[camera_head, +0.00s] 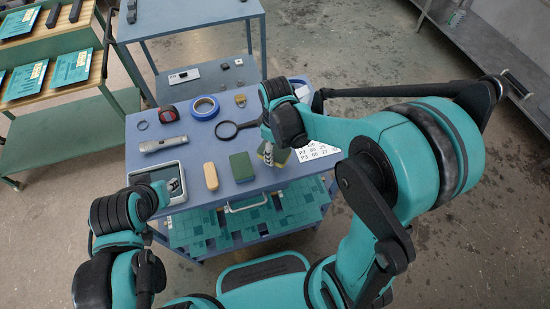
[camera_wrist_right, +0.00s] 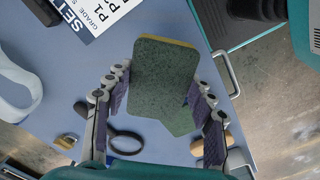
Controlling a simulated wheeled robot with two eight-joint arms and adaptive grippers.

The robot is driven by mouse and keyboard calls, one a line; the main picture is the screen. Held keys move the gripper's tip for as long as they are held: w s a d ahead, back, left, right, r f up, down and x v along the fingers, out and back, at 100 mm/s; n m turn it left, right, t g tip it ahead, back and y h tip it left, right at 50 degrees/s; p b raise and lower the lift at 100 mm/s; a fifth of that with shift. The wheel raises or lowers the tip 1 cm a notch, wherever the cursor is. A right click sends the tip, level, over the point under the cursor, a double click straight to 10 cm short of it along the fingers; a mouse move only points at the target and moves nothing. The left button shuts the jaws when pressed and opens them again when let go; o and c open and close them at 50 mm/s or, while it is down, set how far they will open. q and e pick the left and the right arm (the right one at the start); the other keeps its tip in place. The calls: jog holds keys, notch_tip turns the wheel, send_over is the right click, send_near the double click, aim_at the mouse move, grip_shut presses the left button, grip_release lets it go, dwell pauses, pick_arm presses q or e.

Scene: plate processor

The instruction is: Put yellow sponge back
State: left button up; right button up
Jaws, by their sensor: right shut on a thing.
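A sponge with a dark green face and a yellow edge is in my right gripper (camera_head: 268,150); in the right wrist view the sponge (camera_wrist_right: 163,75) fills the middle, between the two fingers of the gripper (camera_wrist_right: 160,82). The gripper is shut on it over the right part of the blue cart top (camera_head: 190,128). In the head view the sponge (camera_head: 280,155) is partly hidden by my fingers. My left gripper (camera_head: 162,191) is by the grey tray at the cart's left front; its fingers are too small to tell open from shut.
A green block (camera_head: 241,167) and a tan block (camera_head: 210,176) lie left of the held sponge. A magnifier (camera_head: 227,130), blue tape (camera_head: 205,108), a grey tool (camera_head: 163,144), and a printed sheet (camera_head: 312,150) are also on the cart. The grey tray (camera_head: 143,177) is at left.

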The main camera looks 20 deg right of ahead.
aim_at(275, 156)
jog(key=shift+w+f, duration=0.35)
jog(key=shift+f, duration=0.15)
jog(key=shift+f+b, duration=0.9)
jog(key=shift+f, duration=0.8)
jog(key=shift+s+f, duration=0.1)
jog(key=o, duration=1.1)
